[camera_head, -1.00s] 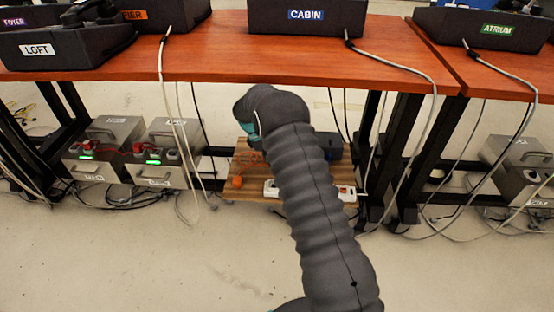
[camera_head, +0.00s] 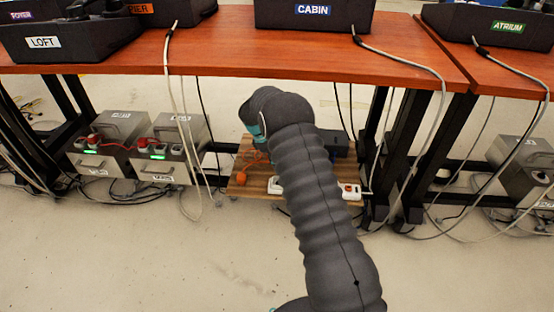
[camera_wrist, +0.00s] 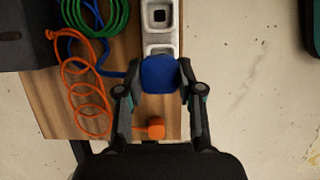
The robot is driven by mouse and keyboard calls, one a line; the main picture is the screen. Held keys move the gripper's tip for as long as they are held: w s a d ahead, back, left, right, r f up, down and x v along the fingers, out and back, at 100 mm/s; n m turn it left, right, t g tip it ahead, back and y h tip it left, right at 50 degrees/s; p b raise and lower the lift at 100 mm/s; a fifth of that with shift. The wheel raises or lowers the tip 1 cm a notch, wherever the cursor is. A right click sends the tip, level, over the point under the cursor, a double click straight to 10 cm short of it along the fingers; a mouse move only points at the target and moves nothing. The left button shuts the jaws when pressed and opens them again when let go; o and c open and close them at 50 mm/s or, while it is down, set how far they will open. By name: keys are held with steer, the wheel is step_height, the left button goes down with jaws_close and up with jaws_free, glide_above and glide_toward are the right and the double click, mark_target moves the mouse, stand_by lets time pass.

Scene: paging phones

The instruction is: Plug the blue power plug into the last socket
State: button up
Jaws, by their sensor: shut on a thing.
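The blue power plug (camera_wrist: 160,74) is between the fingers of my gripper (camera_wrist: 160,80), which is shut on it. In the wrist view it overlaps the lower end of the white power strip (camera_wrist: 158,42); I cannot tell whether it is above the strip or seated in it. One dark square socket shows beyond the plug. A blue cable (camera_wrist: 112,72) runs off to the left. In the head view, my arm hides the gripper and plug, while the strip's ends (camera_head: 349,192) show on both sides of the arm.
An orange plug (camera_wrist: 155,128) with a coiled orange cable (camera_wrist: 84,92) lies on the wooden board (camera_wrist: 42,98). A green coil (camera_wrist: 95,12) lies beside the strip. A dark box (camera_wrist: 24,35) stands at left. The tabletop (camera_head: 225,45) overhangs the board, with hanging cables.

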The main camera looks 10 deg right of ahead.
steer(key=shift+f+b, duration=1.75)
steer(key=shift+f, duration=1.95)
steer(key=shift+f, duration=0.4)
steer(key=o, duration=1.2)
steer(key=shift+o, duration=0.2)
steer(key=v, duration=1.2)
steer(key=shift+a, duration=0.15)
